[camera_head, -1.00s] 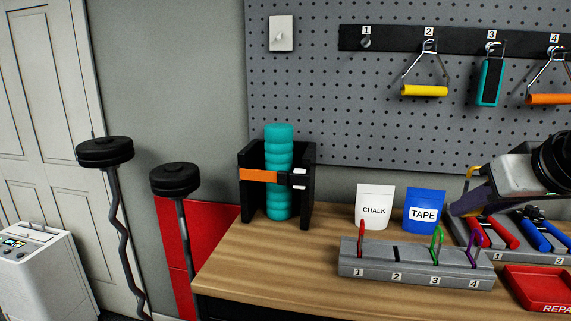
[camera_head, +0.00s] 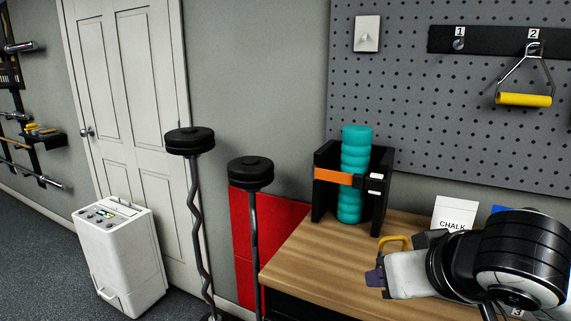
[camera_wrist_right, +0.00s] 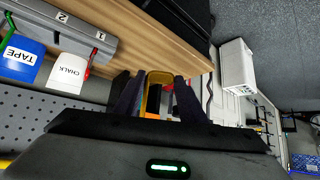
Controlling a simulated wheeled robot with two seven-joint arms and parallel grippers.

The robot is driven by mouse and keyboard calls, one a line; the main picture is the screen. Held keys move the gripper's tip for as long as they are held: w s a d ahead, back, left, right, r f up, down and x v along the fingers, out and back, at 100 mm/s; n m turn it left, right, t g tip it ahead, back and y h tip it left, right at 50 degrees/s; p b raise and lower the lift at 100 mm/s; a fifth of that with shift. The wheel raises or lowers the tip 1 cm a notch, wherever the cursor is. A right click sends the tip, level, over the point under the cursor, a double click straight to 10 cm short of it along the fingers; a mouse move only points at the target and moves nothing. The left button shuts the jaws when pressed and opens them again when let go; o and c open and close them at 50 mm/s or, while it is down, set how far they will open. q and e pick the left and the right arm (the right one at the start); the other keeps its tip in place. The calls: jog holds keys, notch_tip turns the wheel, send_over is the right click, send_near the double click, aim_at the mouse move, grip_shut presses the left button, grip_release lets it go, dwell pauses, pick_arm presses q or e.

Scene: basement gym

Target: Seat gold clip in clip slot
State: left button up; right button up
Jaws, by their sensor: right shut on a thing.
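The gold clip (camera_head: 399,239) is a yellow-gold loop held by my right gripper (camera_head: 384,265), in front of the teal roller holder and above the bench. In the right wrist view the gold clip (camera_wrist_right: 160,74) stands between the two dark fingers of the right gripper (camera_wrist_right: 152,88), which are shut on it. The grey numbered slot rack (camera_wrist_right: 81,28) shows at upper left there, with labels 1 and 2, a red clip (camera_wrist_right: 88,70) and a green clip (camera_wrist_right: 9,37). In the head view my right arm hides most of the rack. My left gripper is not in view.
The wooden bench (camera_head: 310,255) carries the black holder (camera_head: 322,190) with the teal roller (camera_head: 355,175), and a chalk pouch (camera_head: 453,212). Two bars with black weights stand left of the bench, beside a white wheeled box (camera_head: 120,255). The bench's front left is clear.

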jog(key=a+r+n+y, duration=0.1)
jog(key=a+r, duration=0.2)
jog(key=a, duration=0.3)
jog(key=w+d+m+h, duration=0.1)
jog(key=d, duration=0.7)
jog(key=shift+w+f+m+h, duration=0.25)
jog(key=shift+f+m+h, duration=0.05)
jog(key=shift+m, duration=0.1)
